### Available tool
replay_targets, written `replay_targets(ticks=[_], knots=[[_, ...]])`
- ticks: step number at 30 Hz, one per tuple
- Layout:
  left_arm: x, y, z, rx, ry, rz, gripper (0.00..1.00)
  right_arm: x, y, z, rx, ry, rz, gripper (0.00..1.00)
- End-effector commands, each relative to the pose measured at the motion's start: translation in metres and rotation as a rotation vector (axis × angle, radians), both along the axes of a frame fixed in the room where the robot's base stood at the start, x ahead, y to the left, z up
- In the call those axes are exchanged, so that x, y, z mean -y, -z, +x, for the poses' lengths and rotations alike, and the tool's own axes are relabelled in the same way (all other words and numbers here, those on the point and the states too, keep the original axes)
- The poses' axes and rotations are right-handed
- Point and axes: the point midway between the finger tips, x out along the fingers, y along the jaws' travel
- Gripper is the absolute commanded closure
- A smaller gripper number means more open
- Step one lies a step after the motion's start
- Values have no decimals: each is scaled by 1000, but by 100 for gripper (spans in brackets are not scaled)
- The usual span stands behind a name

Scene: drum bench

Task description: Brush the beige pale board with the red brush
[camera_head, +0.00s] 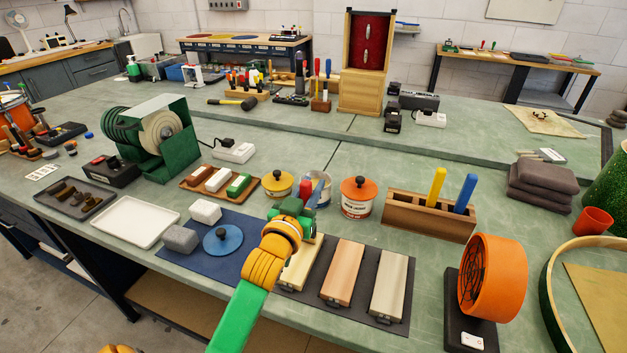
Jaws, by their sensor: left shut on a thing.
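My left gripper (303,203) is shut on the red brush (306,187), whose red handle shows above the fingers. Its bristles are hidden behind the gripper. The gripper is at an open can (321,190) with a bluish side; I cannot tell whether the brush is in the can or in front of it. Three boards lie side by side on a dark mat (364,312): a yellowish one (301,268) partly behind my arm, a pinkish one (343,272), and the palest beige board (388,284) at the right. My right gripper is not in view.
A wooden rack (428,217) holds a yellow and a blue handle. A can with an orange lid (357,196) and one with a yellow lid (277,184) stand close to the gripper. An orange fan (491,277) stands right of the boards. A blue mat (205,262) lies at left.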

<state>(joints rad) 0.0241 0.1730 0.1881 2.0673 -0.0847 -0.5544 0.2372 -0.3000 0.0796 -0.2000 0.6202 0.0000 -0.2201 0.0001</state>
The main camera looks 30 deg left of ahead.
Motion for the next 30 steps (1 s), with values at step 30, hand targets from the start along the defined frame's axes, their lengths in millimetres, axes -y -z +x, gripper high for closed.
replay_targets(ticks=[30], knots=[[8, -1, -35, -2, 0, 0, 98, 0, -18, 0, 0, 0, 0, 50]])
